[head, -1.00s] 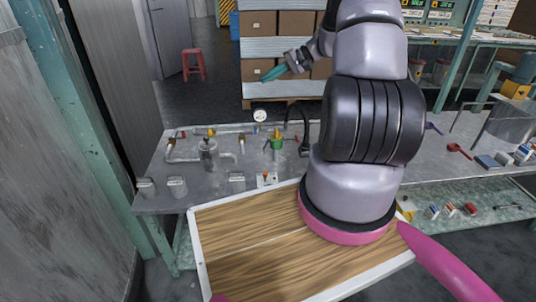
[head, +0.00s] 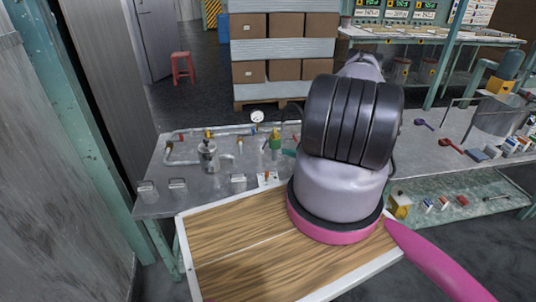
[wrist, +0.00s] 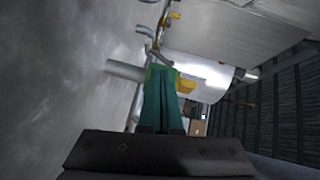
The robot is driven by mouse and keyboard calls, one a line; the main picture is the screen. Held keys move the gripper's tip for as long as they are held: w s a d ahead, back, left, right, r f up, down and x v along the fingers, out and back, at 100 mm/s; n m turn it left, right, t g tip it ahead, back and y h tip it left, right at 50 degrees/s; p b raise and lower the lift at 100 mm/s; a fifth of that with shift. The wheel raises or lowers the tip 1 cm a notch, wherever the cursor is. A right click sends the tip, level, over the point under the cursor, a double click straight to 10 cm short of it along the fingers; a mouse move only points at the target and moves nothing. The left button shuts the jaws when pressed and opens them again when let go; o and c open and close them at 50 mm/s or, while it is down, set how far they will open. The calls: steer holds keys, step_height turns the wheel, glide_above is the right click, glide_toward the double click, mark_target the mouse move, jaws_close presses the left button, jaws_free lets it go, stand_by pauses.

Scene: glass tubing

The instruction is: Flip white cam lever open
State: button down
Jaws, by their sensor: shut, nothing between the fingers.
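My gripper (wrist: 161,72) shows in the wrist view as two teal fingers, shut together with nothing between them. Their tips overlap a pale silver-white cylinder (wrist: 210,72) in the picture; I cannot tell whether they touch it. A small yellow piece (wrist: 186,86) shows just right of the tips. In the head view my arm hides most of the gripper; a bit of teal (head: 289,152) shows at the arm's left edge, beside a green-and-yellow fitting (head: 276,141). I cannot pick out the white cam lever for certain in either view.
The grey metal bench (head: 205,197) carries pipework with red and yellow valves, a metal jar (head: 208,157), a gauge (head: 257,116) and several grey blocks along the front. A grey pipe stub (wrist: 124,70) lies left of the fingertips. A wood-topped surface (head: 235,245) is in front.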

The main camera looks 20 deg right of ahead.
steer(key=shift+s+d+f+m+h, duration=0.15)
steer(key=shift+s+f+h, duration=0.15)
steer(key=shift+f, duration=0.3)
steer(key=shift+s+a+f+m+h, duration=0.15)
steer(key=shift+s+f+h, duration=0.1)
steer(key=shift+f, duration=0.35)
steer(key=shift+d, duration=0.1)
steer(key=shift+w, duration=0.1)
steer(key=x, duration=1)
steer(key=shift+r, duration=0.2)
